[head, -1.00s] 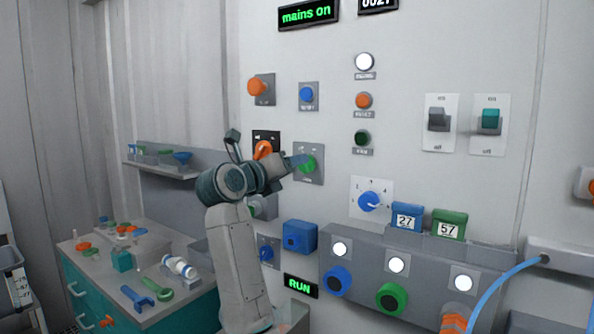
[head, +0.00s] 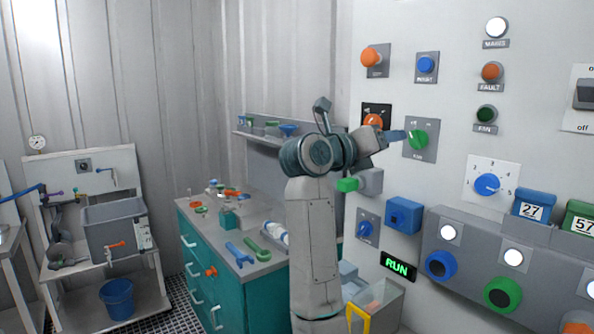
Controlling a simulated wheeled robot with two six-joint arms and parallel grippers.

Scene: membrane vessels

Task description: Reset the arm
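An arm that I take to be my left arm, pale grey with dark teal joints, rises from the bottom centre and bends right toward the panel. Its gripper (head: 398,135) points right, with a blue tip just left of the green knob (head: 418,140). I cannot tell whether the tip touches the knob or whether the fingers are open, because they show edge-on. The arm stands in front of the panel's left edge and hides part of the cabinet and shelf. My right gripper is not in view.
An orange knob (head: 374,122) and a green-ended lever (head: 347,185) are close to the forearm. A bin with a yellow handle (head: 358,317) stands beside the arm's foot. The teal cabinet (head: 262,300) holds tools.

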